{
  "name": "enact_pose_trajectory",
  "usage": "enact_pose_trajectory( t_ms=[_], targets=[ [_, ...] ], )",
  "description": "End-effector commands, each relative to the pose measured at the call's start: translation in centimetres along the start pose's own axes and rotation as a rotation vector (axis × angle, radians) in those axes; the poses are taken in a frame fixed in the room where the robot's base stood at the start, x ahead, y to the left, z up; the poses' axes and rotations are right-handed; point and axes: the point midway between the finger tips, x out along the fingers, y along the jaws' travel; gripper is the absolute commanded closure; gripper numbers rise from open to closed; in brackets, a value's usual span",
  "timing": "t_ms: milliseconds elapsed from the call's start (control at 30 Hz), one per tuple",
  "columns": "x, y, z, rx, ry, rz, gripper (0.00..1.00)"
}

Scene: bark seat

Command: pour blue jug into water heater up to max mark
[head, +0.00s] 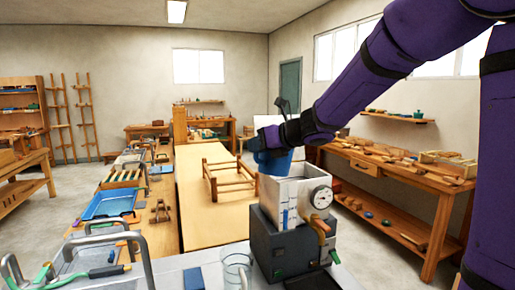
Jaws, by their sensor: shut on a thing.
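The water heater is a white open-topped tank (303,205) on a dark grey base, with a round dial on its right side and a brass tap below. A blue level scale (286,218) marks its front, but the max mark is too small to read. The blue jug (274,163) is at the tank's back left rim, partly hidden by my gripper and the tank. My gripper (264,141) is shut on the jug. I cannot tell the jug's exact tilt, and no water stream shows. The inside bottom of the tank is hidden.
A clear glass (237,268) stands left of the heater on the grey worktop. A wooden seat frame (228,178) lies on the bench behind. A blue tray (110,204), tools and metal handles fill the left. A shelved workbench (395,178) stands right.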

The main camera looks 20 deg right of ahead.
Motion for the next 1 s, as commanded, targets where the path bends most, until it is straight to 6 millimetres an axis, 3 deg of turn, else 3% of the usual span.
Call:
enact_pose_trajectory(
  t_ms=[1000],
  targets=[
    [-0.9, 0.5, 2.1, 0.149, -0.002, 0.063, 1.0]
  ],
)
